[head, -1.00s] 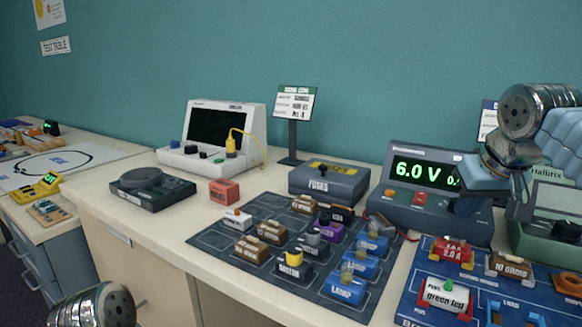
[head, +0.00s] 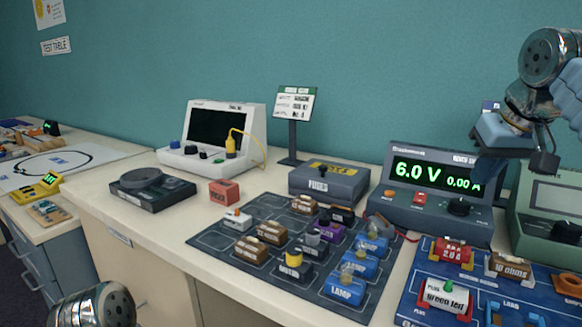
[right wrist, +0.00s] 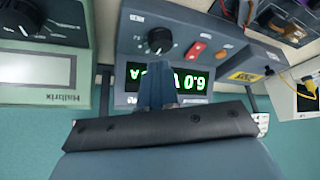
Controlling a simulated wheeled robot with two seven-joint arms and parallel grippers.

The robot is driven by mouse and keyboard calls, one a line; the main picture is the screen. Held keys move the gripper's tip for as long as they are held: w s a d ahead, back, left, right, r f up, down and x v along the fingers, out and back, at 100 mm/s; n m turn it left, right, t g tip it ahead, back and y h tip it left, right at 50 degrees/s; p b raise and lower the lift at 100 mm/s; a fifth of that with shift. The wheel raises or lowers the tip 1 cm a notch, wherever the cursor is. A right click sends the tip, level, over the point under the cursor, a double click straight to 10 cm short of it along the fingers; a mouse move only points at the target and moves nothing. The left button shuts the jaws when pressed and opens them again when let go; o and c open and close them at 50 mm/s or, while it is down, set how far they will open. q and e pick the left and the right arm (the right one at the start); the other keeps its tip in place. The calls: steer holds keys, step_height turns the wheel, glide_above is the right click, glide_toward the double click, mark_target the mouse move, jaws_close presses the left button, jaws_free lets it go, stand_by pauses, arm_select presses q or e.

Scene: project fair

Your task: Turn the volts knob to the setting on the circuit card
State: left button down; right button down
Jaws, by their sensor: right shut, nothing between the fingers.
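The grey power supply (head: 385,211) stands on the bench, with a green display (head: 437,176) reading 6.0 V and 0.00 A. Its black knob (head: 459,207) is on the lower right of the front; it also shows in the right wrist view (right wrist: 159,40). My right gripper (head: 488,174) is shut and empty, above and to the right of the knob and apart from it in the head view. A card on a stand (head: 294,103) has text too small to read. My left gripper is out of view.
A green meter (head: 556,200) stands right of the supply. A blue circuit board (head: 412,308) with parts lies in front, and a dark parts mat (head: 208,240) lies to its left. A grey fuse box (head: 330,184) is left of the supply.

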mark_target(459, 206)
steer(key=shift+d+f, duration=0.35)
steer(key=shift+d, duration=0.2)
step_height(459, 206, down, 5)
steer(key=shift+r+b, duration=0.1)
steer(key=shift+b, duration=0.65)
steer(key=shift+f+b, duration=0.3)
steer(key=shift+f, duration=0.25)
